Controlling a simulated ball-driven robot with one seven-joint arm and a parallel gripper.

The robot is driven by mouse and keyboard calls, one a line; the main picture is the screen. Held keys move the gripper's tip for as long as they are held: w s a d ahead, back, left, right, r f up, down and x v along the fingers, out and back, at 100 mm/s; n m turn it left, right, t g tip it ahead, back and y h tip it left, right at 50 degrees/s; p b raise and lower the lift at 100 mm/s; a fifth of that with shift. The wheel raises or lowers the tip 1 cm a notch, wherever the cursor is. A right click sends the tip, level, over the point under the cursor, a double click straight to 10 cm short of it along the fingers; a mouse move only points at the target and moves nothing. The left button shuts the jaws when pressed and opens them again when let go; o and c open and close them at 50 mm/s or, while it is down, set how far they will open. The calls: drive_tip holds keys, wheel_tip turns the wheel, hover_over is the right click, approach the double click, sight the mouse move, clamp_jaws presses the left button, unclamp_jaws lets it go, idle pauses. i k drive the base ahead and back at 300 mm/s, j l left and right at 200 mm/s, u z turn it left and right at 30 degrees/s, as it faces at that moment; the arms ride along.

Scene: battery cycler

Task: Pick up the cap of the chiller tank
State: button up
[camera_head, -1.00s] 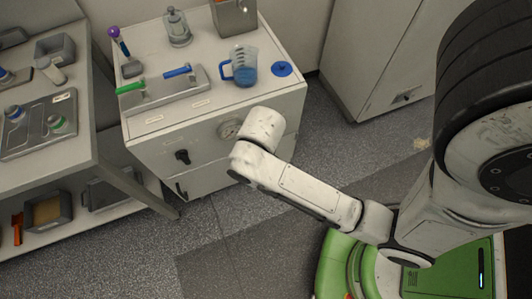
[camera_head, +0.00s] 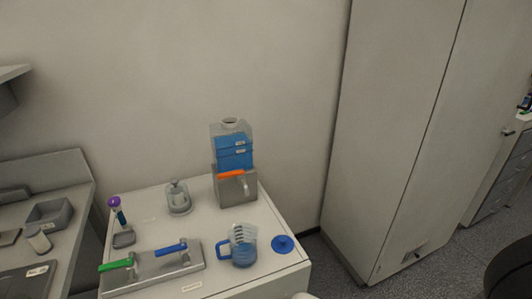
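The chiller tank (camera_head: 235,153) is a clear box partly filled with blue liquid, with an open round neck on top. It stands on a grey metal base with an orange-handled tap, at the back of the white cabinet top. A round blue cap (camera_head: 283,244) with a small raised knob lies flat near the right edge of the cabinet top, apart from the tank. It appears to be the tank's cap. My gripper is not in view. Only a sliver of my white arm shows at the bottom edge.
A blue-handled jug (camera_head: 243,246) with blue liquid stands just left of the cap. A plate (camera_head: 153,271) with green and blue handles, a glass vessel (camera_head: 178,198) and a purple-topped tube (camera_head: 117,211) are further left. A tall cabinet (camera_head: 390,140) rises at right.

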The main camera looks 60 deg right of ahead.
sight(284, 244)
drive_tip(key=z, duration=0.95)
